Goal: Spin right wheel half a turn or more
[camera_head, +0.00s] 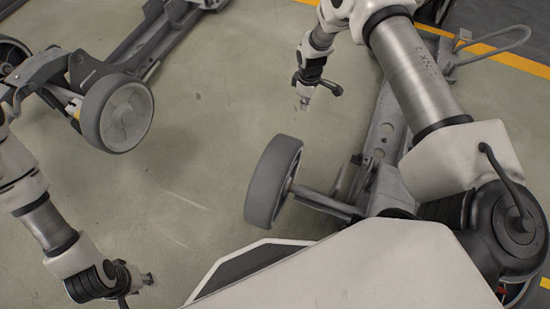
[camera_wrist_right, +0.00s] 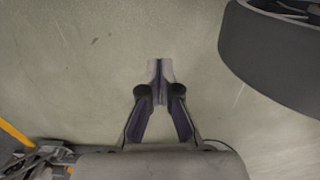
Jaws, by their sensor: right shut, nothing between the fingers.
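The right wheel (camera_head: 270,183) is a grey tyre on an axle of the right chassis, upright near the middle of the head view. The dark tyre (camera_wrist_right: 275,60) at the upper right of the right wrist view appears to be this wheel. My right gripper (camera_head: 303,101) is shut and empty, pointing down above and beyond the wheel, apart from it. Its closed fingertips (camera_wrist_right: 159,72) show over bare floor in the right wrist view. My left gripper (camera_head: 149,279) is at the lower left, away from both wheels; its finger opening is too small to make out.
Another grey wheel (camera_head: 118,113) sits on the left chassis (camera_head: 60,68). The right chassis rail (camera_head: 384,135) runs behind my right arm. The green-grey floor (camera_head: 190,190) between the chassis is clear. A yellow line (camera_head: 505,57) marks the floor at the back right.

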